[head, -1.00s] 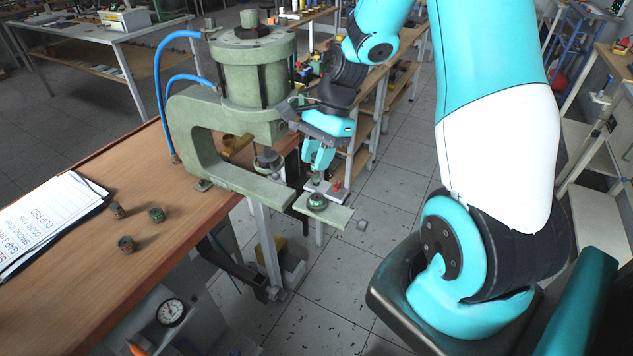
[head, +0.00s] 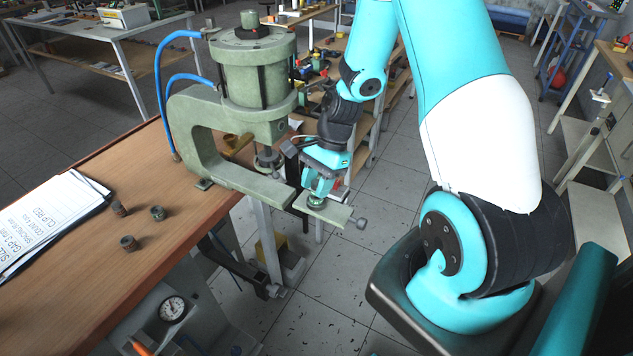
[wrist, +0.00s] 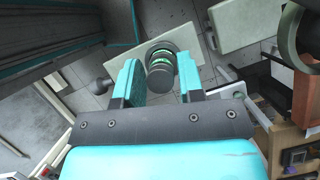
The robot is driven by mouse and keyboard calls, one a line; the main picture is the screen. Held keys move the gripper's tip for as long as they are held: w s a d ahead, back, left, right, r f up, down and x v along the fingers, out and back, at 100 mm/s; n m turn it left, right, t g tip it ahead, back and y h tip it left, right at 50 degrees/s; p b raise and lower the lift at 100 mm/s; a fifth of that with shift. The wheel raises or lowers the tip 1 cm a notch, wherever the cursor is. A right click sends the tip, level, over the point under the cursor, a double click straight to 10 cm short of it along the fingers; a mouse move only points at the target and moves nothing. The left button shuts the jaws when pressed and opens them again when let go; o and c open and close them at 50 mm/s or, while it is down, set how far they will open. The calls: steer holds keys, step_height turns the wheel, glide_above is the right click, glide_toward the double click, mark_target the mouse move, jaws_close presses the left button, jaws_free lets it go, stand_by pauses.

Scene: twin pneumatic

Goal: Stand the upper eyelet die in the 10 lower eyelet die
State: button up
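A dark, ridged die stack with green bands (wrist: 160,62) stands between my fingertips in the wrist view. It looks like the upper eyelet die upright on the lower one, but I cannot tell how deep it sits. In the head view the lower eyelet die (head: 315,203) stands on the pale green plate (head: 335,212) in front of the press; the fingers hide most of what is above it. My gripper (head: 319,189) is low over that plate. In the wrist view its cyan fingers are open, one on each side of the stack, with narrow gaps.
The green press (head: 238,110) with blue hoses stands on the wooden bench (head: 90,290) to the left of my gripper. Several small dark dies (head: 129,243) stand on the bench beside papers (head: 45,220). A screw knob (head: 360,222) sticks out from the plate's end.

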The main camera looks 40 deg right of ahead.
steer(key=shift+o, duration=1.1)
steer(key=b+v, duration=0.2)
steer(key=v, duration=1)
steer(key=shift+r, duration=0.15)
steer(key=shift+s, duration=0.1)
